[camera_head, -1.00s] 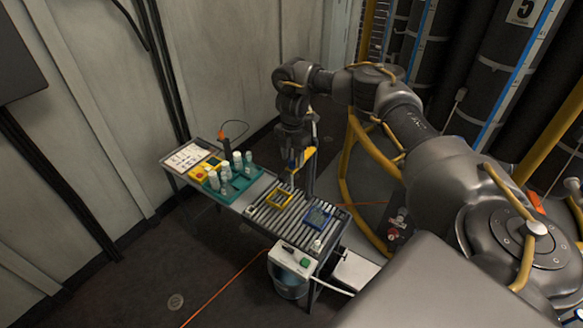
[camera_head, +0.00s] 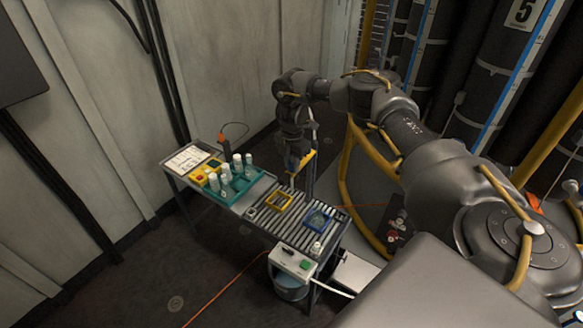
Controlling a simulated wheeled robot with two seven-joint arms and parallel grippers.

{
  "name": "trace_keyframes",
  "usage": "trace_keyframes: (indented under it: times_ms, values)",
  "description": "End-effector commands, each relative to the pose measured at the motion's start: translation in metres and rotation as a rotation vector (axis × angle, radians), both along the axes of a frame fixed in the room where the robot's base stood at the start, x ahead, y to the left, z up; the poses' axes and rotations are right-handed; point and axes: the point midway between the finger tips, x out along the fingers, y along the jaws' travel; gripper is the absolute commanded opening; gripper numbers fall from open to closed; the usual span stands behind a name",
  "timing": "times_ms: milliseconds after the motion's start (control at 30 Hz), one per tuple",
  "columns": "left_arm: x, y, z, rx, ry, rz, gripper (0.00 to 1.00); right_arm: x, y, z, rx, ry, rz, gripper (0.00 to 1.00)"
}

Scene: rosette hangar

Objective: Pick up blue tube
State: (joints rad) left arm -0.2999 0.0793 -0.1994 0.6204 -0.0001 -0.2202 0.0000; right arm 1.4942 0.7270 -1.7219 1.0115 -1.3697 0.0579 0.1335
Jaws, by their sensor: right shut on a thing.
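My right gripper (camera_head: 292,180) hangs pointing down over the back part of the roller bench, behind the yellow frame. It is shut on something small. A blue patch (camera_head: 293,162) shows at the gripper, and I take it for the blue tube, but its outline is too small to make out. A teal rack (camera_head: 243,184) on the bench's left part holds several white-topped tubes (camera_head: 225,172). My left gripper is not in view.
A yellow square frame (camera_head: 279,201) and a blue square frame (camera_head: 319,218) lie on the rollers. A control box with a green button (camera_head: 293,262) is at the bench's front, above a bucket (camera_head: 291,288). An orange cable (camera_head: 225,293) crosses the floor. A wall stands behind.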

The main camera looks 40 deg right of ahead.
Motion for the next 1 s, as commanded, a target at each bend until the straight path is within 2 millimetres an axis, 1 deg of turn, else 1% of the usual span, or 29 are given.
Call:
trace_keyframes:
  times_ms: [133, 267, 300, 600, 1000]
  values:
    - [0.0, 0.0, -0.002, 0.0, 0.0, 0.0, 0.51, 0.001, 0.0, 0.006, 0.0, -0.002, 0.0, 0.05]
    - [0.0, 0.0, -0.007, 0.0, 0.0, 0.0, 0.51, 0.001, 0.0, 0.019, 0.002, -0.004, 0.001, 0.05]
    - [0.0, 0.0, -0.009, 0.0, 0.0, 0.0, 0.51, 0.001, 0.0, 0.025, 0.002, -0.005, 0.001, 0.05]
    - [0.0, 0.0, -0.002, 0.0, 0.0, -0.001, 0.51, 0.001, 0.0, 0.086, -0.001, -0.005, 0.002, 0.05]
    - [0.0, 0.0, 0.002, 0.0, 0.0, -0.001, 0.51, 0.001, 0.0, 0.154, -0.001, -0.003, 0.001, 0.05]
